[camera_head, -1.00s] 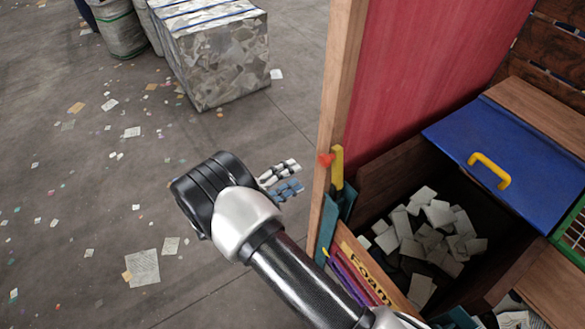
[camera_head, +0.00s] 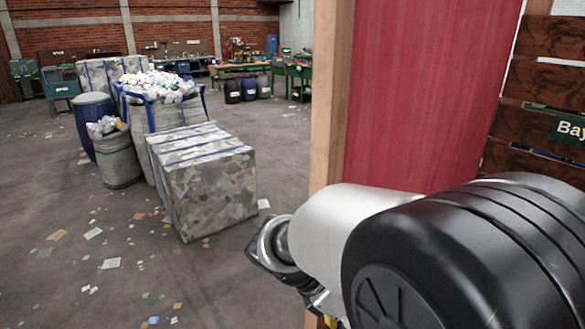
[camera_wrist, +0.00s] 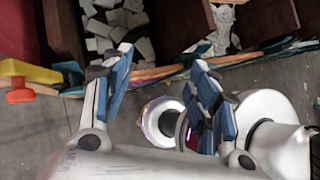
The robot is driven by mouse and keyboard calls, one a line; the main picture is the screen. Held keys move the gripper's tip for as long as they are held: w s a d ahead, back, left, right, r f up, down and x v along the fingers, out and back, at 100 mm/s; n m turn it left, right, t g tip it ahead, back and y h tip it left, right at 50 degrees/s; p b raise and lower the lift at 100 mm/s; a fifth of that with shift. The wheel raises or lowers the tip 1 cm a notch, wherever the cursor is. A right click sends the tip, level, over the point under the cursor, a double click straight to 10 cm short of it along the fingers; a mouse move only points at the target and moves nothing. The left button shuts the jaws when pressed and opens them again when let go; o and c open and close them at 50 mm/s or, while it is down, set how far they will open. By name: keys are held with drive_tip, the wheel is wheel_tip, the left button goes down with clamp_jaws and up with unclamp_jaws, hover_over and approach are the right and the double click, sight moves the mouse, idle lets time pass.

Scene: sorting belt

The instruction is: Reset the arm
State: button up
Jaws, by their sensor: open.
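My gripper (camera_wrist: 165,78) is open in the wrist view, its two blue-padded fingers spread apart with nothing between them. The fingers are over the grey floor, near the front edge of the wooden bins. In the head view my arm fills the lower right, large and close to the camera, and the fingers cannot be made out there. White and dark parts of my own body show below and right of the fingers in the wrist view.
In the wrist view, white foam pieces (camera_wrist: 118,20) lie in a bin at the top, and a yellow handle with a red knob (camera_wrist: 20,96) is at left. In the head view a wooden post (camera_head: 328,100) and red panel (camera_head: 430,90) stand behind my arm. A strapped bale (camera_head: 205,185) stands left, with littered floor around.

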drive_tip(key=s+r+m+t+y, duration=0.2)
drive_tip(key=s+m+y, duration=0.2)
drive_tip(key=s+m, duration=0.3)
drive_tip(key=s+r+m+t+y+b, duration=0.1)
drive_tip(key=s+r+m+t+y, duration=0.1)
drive_tip(key=s+m, duration=0.6)
drive_tip(key=m+t+y, duration=0.1)
drive_tip(key=m+y, duration=0.1)
drive_tip(key=m, duration=0.4)
drive_tip(key=shift+s+r+y, duration=0.2)
drive_tip(key=shift+s+y, duration=0.05)
drive_tip(key=shift+y, duration=0.05)
